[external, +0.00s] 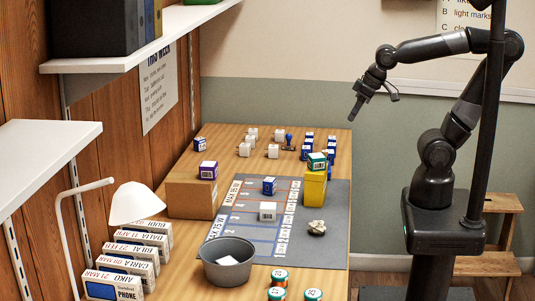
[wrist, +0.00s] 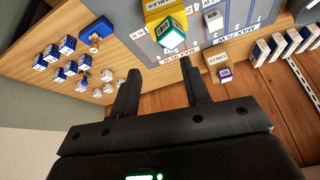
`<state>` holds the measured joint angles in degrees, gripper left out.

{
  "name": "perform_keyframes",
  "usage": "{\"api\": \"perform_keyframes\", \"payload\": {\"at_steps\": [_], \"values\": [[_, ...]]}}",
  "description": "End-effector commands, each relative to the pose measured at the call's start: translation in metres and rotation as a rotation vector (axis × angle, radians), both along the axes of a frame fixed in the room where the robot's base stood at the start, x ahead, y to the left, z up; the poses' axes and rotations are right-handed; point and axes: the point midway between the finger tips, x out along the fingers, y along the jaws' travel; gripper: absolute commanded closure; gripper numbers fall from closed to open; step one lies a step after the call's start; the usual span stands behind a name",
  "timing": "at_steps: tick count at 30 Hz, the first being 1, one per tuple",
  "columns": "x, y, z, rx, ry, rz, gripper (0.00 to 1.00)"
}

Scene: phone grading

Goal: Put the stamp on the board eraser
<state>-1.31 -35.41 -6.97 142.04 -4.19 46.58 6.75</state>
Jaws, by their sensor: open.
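The stamp (external: 289,142), blue with a round knob handle, stands upright toward the table's far end, between white plug-like pieces and blue-and-white blocks. A small blue shape in the wrist view (wrist: 82,86) seems to be it. A blue block beside the yellow box (wrist: 98,28) looks like the board eraser; in the external view it is mostly hidden behind that box (external: 331,161). My gripper (external: 374,107) is open and empty, high above the table and right of its far end. Its two fingers also show apart in the wrist view (wrist: 160,67).
Several blue-and-white blocks (external: 308,144) and white pieces (external: 252,134) stand close around the stamp. A yellow box (external: 314,188) with a green-topped block stands on the grey mat (external: 335,225). A cardboard box (external: 190,197) and grey bowl (external: 228,268) stand left and nearer. Shelves overhang the left.

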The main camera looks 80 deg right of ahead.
Motion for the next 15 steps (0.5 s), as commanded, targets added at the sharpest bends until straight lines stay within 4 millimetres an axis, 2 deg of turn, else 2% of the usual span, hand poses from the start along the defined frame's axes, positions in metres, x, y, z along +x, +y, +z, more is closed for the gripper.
{"api": "perform_keyframes", "payload": {"at_steps": [3,6,15], "values": [[-0.02,0.023,0.012,-0.031,-0.019,0.091,0.57],[-0.03,0.034,0.016,-0.047,-0.024,0.137,0.57],[-0.035,0.04,0.017,-0.056,-0.025,0.162,0.57]]}}
